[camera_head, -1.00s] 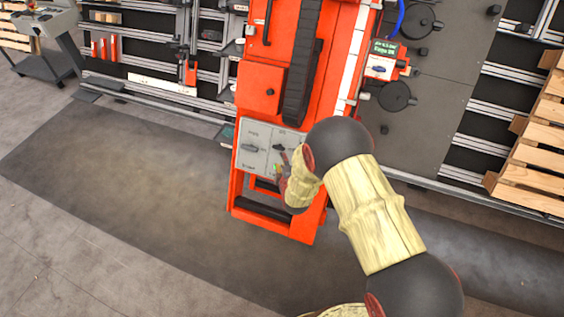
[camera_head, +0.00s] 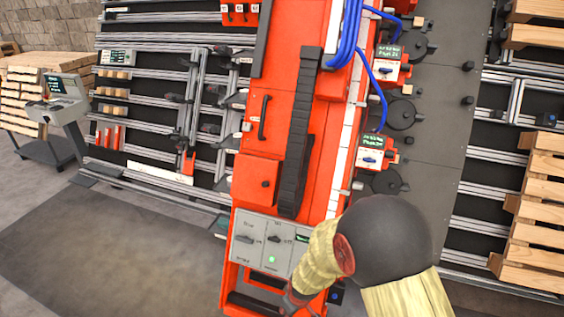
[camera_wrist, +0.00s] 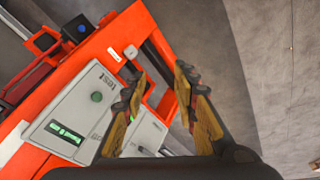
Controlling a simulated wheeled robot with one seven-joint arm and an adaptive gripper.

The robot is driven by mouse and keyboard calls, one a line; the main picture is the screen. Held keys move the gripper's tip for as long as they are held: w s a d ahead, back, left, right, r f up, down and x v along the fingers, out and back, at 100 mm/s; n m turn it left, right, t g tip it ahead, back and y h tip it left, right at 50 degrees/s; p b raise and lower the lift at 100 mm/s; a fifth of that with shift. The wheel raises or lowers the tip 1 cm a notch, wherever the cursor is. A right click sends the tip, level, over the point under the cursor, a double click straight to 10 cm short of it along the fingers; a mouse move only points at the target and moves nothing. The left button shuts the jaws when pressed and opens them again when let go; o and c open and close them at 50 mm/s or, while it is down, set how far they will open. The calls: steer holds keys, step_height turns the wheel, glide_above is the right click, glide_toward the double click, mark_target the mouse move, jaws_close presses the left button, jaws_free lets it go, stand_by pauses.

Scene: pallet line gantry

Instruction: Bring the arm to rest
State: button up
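My gripper (camera_wrist: 160,78) shows in the wrist view with its two wooden-looking fingers spread apart and nothing between them. In the head view my arm comes in from the lower right, and its end is low by the red gantry column (camera_head: 262,170), partly cut off by the bottom edge. The grey control panel (camera_head: 249,254) on the column has dark knobs, a lit green lamp (camera_head: 271,259) and a small green display (camera_head: 302,239). The panel also shows at the left of the wrist view (camera_wrist: 80,103), beside and beyond the fingers. I see no contact with it.
Blue hoses (camera_head: 378,88) and two small boxes with green displays (camera_head: 372,150) are on the column's right side. Wooden pallets (camera_head: 540,210) stand at the right. A grey console (camera_head: 62,100) stands at the far left. The floor at the lower left is clear.

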steer(key=s+d+r+m+t, duration=0.1)
steer(key=s+d+r, duration=0.4)
steer(key=r, duration=0.7)
steer(key=s+d+r+m, duration=0.4)
steer(key=s+r, duration=0.4)
steer(key=r, duration=0.5)
steer(key=s+d+r+m+t+h, duration=0.1)
steer(key=s+d+r+m, duration=0.2)
steer(key=r, duration=0.9)
steer(key=s+d, duration=0.3)
steer(key=s, duration=0.1)
steer(key=shift+s+d+r+t, duration=0.3)
steer(key=shift+s+d+r, duration=0.05)
steer(key=shift+o, duration=0.2)
